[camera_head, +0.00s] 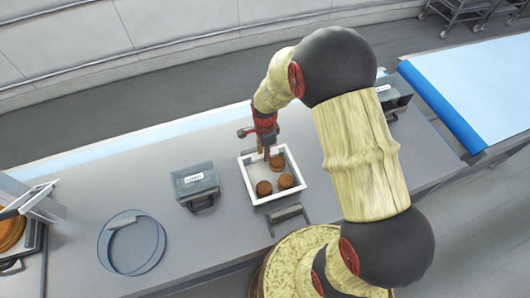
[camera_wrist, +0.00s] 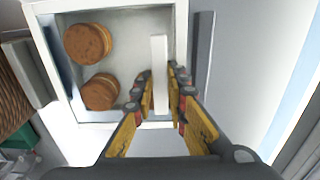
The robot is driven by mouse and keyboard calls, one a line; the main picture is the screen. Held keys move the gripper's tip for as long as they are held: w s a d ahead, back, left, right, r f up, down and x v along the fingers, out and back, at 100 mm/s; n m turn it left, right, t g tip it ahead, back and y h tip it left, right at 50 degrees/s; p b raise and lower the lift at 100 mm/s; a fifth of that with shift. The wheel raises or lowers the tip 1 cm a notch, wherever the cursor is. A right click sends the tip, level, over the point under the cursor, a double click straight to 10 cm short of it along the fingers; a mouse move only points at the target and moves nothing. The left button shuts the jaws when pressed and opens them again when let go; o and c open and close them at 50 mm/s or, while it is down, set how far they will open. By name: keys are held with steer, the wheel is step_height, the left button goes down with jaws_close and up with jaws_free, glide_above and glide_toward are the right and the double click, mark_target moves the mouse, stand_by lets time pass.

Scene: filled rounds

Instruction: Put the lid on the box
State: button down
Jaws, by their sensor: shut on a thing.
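The open-looking square box (camera_head: 247,179) has a white rim and holds three brown rounds (camera_head: 285,181). In the wrist view the box rim (camera_wrist: 120,7) surrounds two visible rounds (camera_wrist: 88,43). My gripper (camera_head: 266,152) is over the far part of the box. In the wrist view my gripper (camera_wrist: 160,88) is shut on a white bar (camera_wrist: 159,62), which looks like a lid handle. Any clear pane under it is hard to make out, so I cannot tell whether it touches the rim. A round clear lid (camera_head: 145,250) with a bar handle lies on the table at the left.
A grey labelled case (camera_head: 195,181) stands left of the box. A grey bracket-like piece (camera_head: 289,216) lies close in front. A dark case (camera_head: 393,97) stands at the back right. A white frame (camera_head: 32,202) is tilted at the left edge. Bare table (camera_head: 80,200) shows between them.

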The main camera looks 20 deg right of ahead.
steer(key=c, duration=1.7)
jaws_free()
steer(key=shift+o, duration=0.3)
steer(key=o, duration=0.4)
steer(key=shift+r, duration=0.15)
steer(key=shift+r+p, duration=2.05)
steer(key=shift+r, duration=1.3)
